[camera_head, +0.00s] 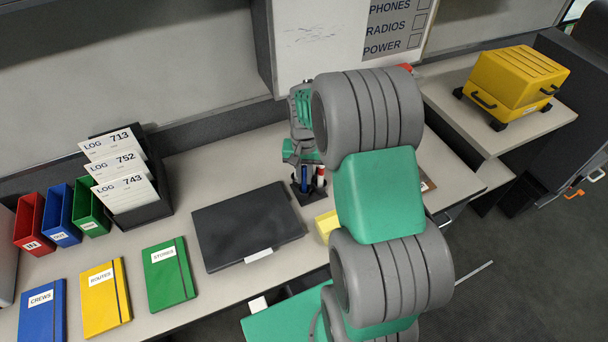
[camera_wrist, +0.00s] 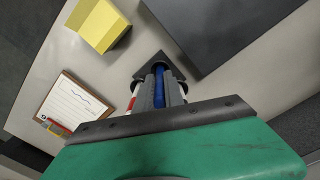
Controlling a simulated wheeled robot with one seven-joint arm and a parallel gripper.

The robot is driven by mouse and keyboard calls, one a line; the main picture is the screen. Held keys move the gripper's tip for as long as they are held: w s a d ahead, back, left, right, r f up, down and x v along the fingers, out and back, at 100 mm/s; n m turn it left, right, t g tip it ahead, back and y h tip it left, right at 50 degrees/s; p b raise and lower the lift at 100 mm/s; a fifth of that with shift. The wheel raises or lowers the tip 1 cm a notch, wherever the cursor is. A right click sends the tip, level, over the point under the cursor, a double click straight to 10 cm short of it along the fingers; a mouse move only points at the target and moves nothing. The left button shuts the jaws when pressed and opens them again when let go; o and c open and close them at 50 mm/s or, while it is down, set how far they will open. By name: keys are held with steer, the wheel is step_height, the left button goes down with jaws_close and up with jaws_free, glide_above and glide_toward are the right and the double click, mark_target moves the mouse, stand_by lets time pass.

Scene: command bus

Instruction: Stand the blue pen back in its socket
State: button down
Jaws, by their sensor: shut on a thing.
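The blue pen (camera_head: 304,178) is upright at the dark pen holder (camera_head: 309,196) on the desk. My gripper (camera_head: 302,160) is above the holder and shut on the blue pen. In the wrist view the blue pen (camera_wrist: 159,86) lies between my fingers (camera_wrist: 160,80), with its far end at the dark holder (camera_wrist: 152,62). A red and white pen (camera_head: 320,177) stands in the holder beside it. I cannot tell how deep the blue pen sits in its socket, since my fingers hide part of it.
A closed black laptop (camera_head: 245,225) lies left of the holder. A yellow block (camera_head: 326,224) is in front of it, partly behind my arm. A clipboard (camera_wrist: 68,105) lies nearby. Red, blue and green bins and a log rack (camera_head: 150,208) stand at the left.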

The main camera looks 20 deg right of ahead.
mark_target(304, 167)
steer(key=shift+f, duration=0.35)
steer(key=c, duration=1.4)
jaws_free()
steer(key=shift+o, duration=0.2)
step_height(304, 167, up, 8)
steer(key=shift+f+b, duration=0.1)
steer(key=shift+b, duration=0.65)
